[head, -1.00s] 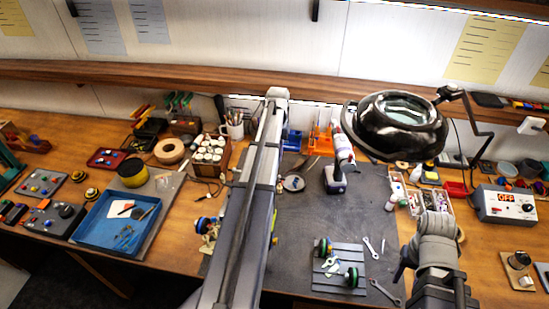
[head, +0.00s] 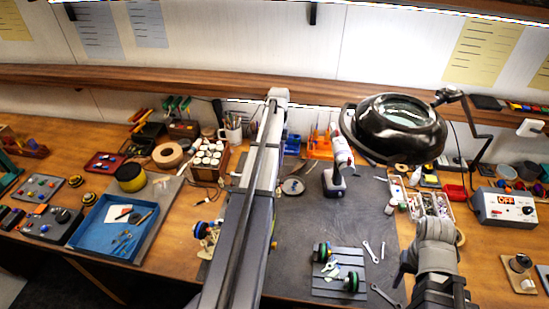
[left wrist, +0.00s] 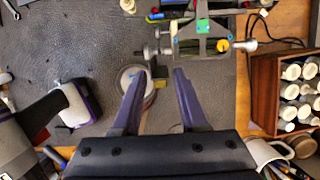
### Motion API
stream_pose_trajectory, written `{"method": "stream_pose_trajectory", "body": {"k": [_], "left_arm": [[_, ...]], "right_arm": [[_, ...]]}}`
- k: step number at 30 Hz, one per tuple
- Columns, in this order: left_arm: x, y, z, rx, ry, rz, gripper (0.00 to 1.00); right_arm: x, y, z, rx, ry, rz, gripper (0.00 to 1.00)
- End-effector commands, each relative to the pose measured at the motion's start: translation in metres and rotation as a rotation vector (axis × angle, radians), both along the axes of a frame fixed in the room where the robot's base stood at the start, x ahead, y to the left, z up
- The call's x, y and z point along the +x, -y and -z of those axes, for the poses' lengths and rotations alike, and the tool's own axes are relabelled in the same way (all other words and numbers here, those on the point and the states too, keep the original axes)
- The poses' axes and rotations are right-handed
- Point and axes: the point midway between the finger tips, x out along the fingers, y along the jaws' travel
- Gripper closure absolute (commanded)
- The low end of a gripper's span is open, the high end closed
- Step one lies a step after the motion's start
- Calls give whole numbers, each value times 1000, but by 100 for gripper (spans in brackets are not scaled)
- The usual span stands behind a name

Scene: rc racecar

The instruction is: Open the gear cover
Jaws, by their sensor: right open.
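The RC car chassis (left wrist: 205,30) is at the top of the left wrist view, with a green part, a yellow part and grey metal pieces. In the head view only its left part (head: 207,235) shows, with a blue and red wheel; my own grey arm hides the rest. I cannot make out the gear cover for certain. My left gripper (left wrist: 158,72) is open and empty, its fingertips just short of the chassis. It is hidden in the head view. My right gripper (head: 437,226) is open at the right side of the mat, away from the chassis.
A cordless screwdriver (head: 336,175) and a round dish (head: 292,186) lie on the dark mat (head: 300,225). A grey slatted tray (head: 338,284) holds wheels. A magnifier lamp (head: 395,140) overhangs the right side. A wooden bottle rack (left wrist: 262,95) stands beside the mat.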

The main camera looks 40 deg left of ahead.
Motion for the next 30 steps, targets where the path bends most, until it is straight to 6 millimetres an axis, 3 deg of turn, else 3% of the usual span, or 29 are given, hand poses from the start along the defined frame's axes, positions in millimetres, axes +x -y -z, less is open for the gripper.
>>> {"method": "stream_pose_trajectory", "body": {"k": [14, 30], "left_arm": [[2, -1, -7, 1, 0, 0, 50], [19, -9, -69, 0, 1, 0, 50]], "right_arm": [[0, 0, -7, 0, 0, 1, 50], [0, 0, -69, 1, -1, 5, 50]]}}
